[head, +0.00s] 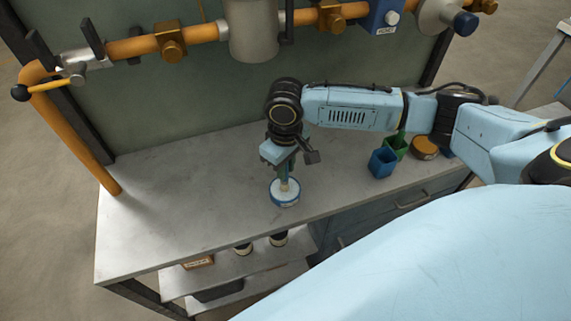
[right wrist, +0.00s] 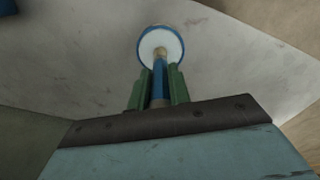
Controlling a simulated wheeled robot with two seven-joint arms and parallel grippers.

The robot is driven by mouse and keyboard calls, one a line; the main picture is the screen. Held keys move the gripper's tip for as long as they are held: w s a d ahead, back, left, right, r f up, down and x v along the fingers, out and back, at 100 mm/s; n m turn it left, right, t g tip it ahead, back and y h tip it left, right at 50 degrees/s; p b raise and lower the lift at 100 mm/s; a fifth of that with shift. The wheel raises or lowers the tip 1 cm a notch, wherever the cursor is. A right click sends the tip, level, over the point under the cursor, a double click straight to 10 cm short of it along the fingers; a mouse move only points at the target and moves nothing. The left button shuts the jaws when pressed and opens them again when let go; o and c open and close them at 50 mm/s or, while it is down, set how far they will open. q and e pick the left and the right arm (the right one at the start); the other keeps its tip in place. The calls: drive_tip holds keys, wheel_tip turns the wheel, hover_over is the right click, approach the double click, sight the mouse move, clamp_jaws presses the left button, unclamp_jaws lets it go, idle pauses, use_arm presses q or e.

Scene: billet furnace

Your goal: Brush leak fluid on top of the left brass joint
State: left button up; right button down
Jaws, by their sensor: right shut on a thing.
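The left brass joint (head: 171,42) sits on the orange pipe at the upper left of the head view. My right gripper (head: 285,168) is shut on a brush and points down over the bench. The brush's blue handle (right wrist: 159,76) stands between the green fingers in the right wrist view. Its pale tip (right wrist: 160,52) is over or in a round blue-rimmed pot (head: 286,198) with a white inside; I cannot tell whether it touches the fluid. The pot also shows in the right wrist view (right wrist: 148,57). My left gripper is not in view.
A blue cup (head: 382,164), a green cup (head: 396,146) and a round orange-brown tin (head: 425,148) stand on the bench to the right. A grey cylinder (head: 253,30) and a second brass joint (head: 331,17) are on the pipe. The left part of the bench (head: 165,205) is clear.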

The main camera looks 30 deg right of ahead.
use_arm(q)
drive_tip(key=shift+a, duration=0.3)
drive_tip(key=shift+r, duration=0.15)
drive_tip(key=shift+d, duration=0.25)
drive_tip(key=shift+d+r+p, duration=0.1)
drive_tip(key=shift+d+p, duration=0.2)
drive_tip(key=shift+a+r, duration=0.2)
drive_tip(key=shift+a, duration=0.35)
use_arm(e)
drive_tip(key=shift+s+f, duration=0.1)
use_arm(q)
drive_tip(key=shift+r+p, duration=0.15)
drive_tip(key=shift+p, duration=0.15)
idle(0.3)
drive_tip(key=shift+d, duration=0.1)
